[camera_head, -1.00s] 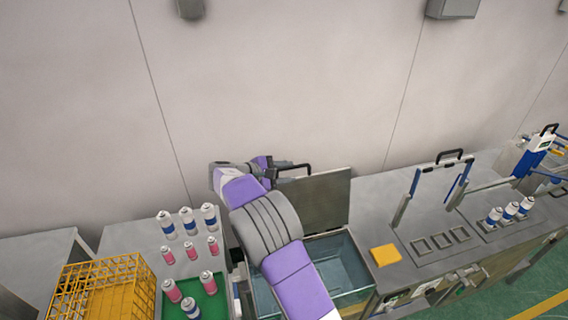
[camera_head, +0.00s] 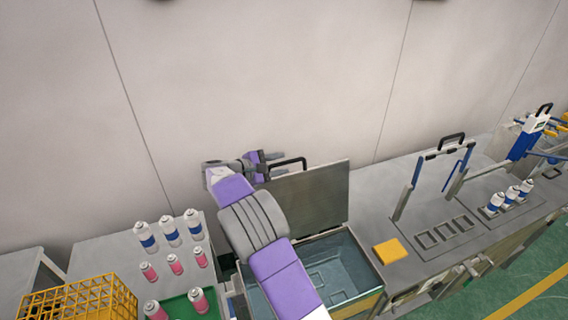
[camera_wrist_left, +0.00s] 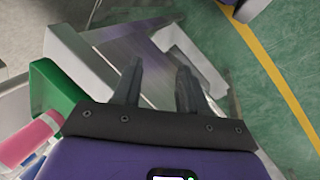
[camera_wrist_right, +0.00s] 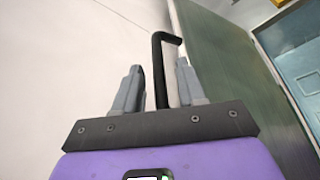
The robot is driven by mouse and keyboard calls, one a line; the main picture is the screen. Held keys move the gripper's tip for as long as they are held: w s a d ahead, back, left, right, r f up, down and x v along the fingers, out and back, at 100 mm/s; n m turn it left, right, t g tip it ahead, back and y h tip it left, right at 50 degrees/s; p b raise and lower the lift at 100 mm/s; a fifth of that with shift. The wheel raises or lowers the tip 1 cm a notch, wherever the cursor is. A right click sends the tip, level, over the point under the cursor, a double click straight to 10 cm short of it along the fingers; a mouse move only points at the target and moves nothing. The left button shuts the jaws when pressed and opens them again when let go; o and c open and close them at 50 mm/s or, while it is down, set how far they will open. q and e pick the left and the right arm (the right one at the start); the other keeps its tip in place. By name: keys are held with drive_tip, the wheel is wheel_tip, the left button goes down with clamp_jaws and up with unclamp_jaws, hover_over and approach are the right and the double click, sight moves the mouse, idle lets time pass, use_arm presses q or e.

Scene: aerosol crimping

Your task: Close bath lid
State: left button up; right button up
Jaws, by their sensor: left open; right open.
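The bath lid (camera_head: 315,196) is a grey panel standing raised at the back of the open bath (camera_head: 345,262), with a black handle (camera_head: 290,161) at its top edge. The lid also shows in the right wrist view (camera_wrist_right: 225,75). My right gripper (camera_head: 272,165) is beside the handle, at its left in the head view. In the right wrist view the handle's dark bar (camera_wrist_right: 158,75) runs between the open fingers; I cannot tell whether they touch it. My left gripper (camera_wrist_left: 158,80) is open and empty, pointing down toward metal surfaces and the green floor; it is outside the head view.
A yellow block (camera_head: 390,251) lies on the counter right of the bath. Cans (camera_head: 170,232) stand on the table at the left, near a yellow crate (camera_head: 80,300) and a green tray (camera_head: 180,308). A blue-handled frame (camera_head: 440,180) stands right. My right arm crosses over the bath.

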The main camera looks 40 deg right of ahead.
drive_tip(key=shift+x, duration=1)
drive_tip(key=shift+d+f, duration=0.1)
drive_tip(key=shift+d, duration=0.15)
drive_tip(key=shift+w, duration=0.1)
clamp_jaws()
